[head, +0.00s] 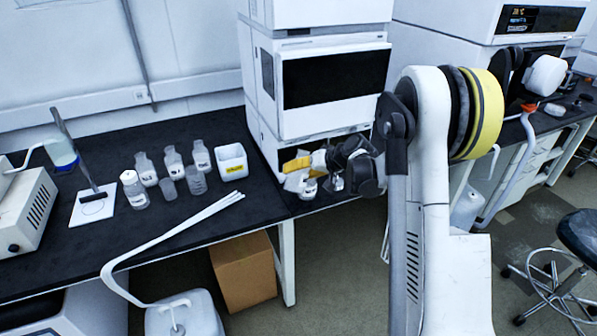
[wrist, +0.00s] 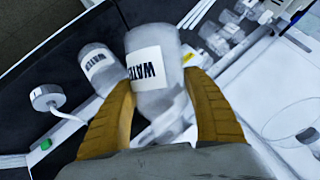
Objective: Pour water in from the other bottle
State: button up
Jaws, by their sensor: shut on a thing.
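In the wrist view, a clear bottle labelled WATER (wrist: 152,62) sits between the yellow fingers of my gripper (wrist: 160,88), which is shut on it. A second, similar WATER bottle (wrist: 100,66) stands just left of it, outside the fingers. Its lower part is partly hidden by the left finger. In the head view my gripper (head: 305,163) is in front of the tall white instrument stack, low over the bench. Small white-labelled bottles show around it, but the arm and fingers hide parts of them, and I cannot tell there which is held. No water stream is visible.
The instrument stack (head: 333,75) rises close behind my gripper. On the left bench stand several bottles (head: 173,163), a white bin with a yellow label (head: 231,161) and a stand on a white plate (head: 93,205). White tubing (head: 165,243) runs over the bench front. A white round cap with tubing (wrist: 46,96) is left in the wrist view.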

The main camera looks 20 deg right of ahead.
jog(key=shift+f, duration=0.15)
jog(key=shift+f+g+b, duration=0.3)
jog(key=shift+f+b, duration=0.3)
jog(key=shift+f, duration=0.15)
jog(key=shift+m+y, duration=0.3)
jog(key=shift+s+a+f+g, duration=0.1)
jog(key=shift+f+g, duration=0.05)
jog(key=shift+g, duration=0.25)
jog(key=shift+m+g+y, duration=0.3)
jog(key=shift+m+y, duration=0.2)
jog(key=shift+s+a, duration=0.1)
